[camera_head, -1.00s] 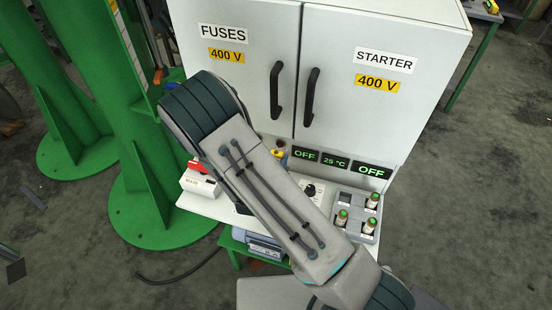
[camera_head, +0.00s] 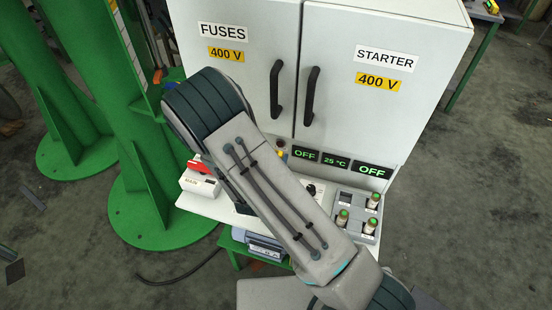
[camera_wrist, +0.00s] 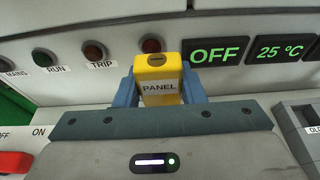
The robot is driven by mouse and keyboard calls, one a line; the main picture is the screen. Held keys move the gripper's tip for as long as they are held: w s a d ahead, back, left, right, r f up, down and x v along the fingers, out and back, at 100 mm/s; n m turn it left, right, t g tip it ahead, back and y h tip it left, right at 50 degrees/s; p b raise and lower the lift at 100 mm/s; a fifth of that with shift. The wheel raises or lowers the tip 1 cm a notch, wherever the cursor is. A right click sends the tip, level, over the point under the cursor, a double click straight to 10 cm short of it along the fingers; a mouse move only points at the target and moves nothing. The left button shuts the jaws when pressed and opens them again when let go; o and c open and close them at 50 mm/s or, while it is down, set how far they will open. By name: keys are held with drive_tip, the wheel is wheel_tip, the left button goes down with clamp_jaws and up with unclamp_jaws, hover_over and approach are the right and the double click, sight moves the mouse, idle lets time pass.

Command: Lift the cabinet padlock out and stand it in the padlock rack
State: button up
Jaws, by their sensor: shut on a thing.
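A yellow padlock (camera_wrist: 157,78) with a white PANEL label fills the space between my gripper's fingers in the wrist view. My gripper (camera_wrist: 158,92) has blue fingers on both sides of it and is shut on it. The padlock is upright in that picture, just in front of the cabinet's lower panel (camera_wrist: 227,80). Its shackle is not visible, so I cannot tell whether it is still hooked on anything. I cannot make out a padlock rack in either view.
The white cabinet (camera_head: 390,35) has two closed doors with black handles. Indicator lamps (camera_wrist: 94,50) and OFF displays (camera_wrist: 215,52) line its lower panel. A red switch (camera_head: 201,166) stands at the left of the ledge. A grey tray (camera_head: 346,229) with several green-topped fuses stands at the right.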

drive_tip(key=shift+f+b, duration=2)
drive_tip(key=shift+f, duration=0.15)
drive_tip(key=o, duration=1.1)
drive_tip(key=shift+o, duration=0.2)
drive_tip(key=b+v, duration=0.1)
drive_tip(key=v, duration=1.2)
drive_tip(key=shift+s+a+r, duration=0.2)
drive_tip(key=shift+s, duration=0.1)
